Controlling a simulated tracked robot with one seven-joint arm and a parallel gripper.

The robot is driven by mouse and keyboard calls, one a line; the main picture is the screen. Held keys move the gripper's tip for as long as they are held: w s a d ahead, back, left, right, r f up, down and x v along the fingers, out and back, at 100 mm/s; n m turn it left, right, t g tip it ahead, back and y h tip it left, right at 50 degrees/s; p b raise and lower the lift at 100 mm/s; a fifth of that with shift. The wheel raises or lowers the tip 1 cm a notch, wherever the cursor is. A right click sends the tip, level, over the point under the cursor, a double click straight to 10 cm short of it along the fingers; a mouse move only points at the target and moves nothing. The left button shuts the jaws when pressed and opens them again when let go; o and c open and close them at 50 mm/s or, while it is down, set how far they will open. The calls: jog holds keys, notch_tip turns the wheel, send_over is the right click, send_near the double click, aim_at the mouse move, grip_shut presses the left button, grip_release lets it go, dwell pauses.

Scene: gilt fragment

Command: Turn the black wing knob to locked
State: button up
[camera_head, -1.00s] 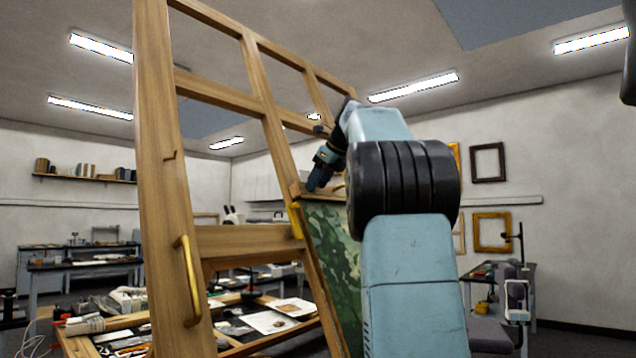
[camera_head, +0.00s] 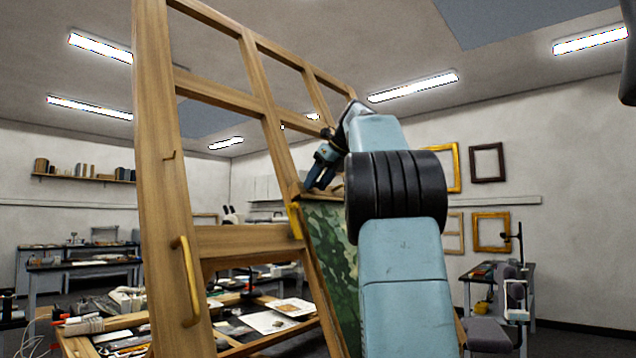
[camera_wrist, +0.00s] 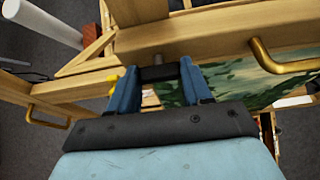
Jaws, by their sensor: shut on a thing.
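The black wing knob (camera_wrist: 159,73) shows in the wrist view as a dark bar on a short grey shaft, at the wooden frame's rail. My gripper (camera_wrist: 160,80) has its two blue fingers on either side of it, shut on it. In the head view my gripper (camera_head: 321,176) is at the frame's far upright, above the green painted panel. The knob cannot be made out there behind the fingers. Whether it points to locked cannot be read.
The tall wooden frame (camera_head: 165,200) leans across the view, with a brass handle (camera_head: 189,280) on its near upright. Another brass handle (camera_wrist: 285,62) is right of my gripper in the wrist view. A cluttered table (camera_head: 255,345) stands behind the frame.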

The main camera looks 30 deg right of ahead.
jog(key=o, duration=1.1)
jog(key=shift+c, duration=0.2)
jog(key=v, duration=1.3)
jog(key=shift+s+d, duration=0.2)
jog(key=shift+r, duration=0.15)
jog(key=shift+a, duration=0.1)
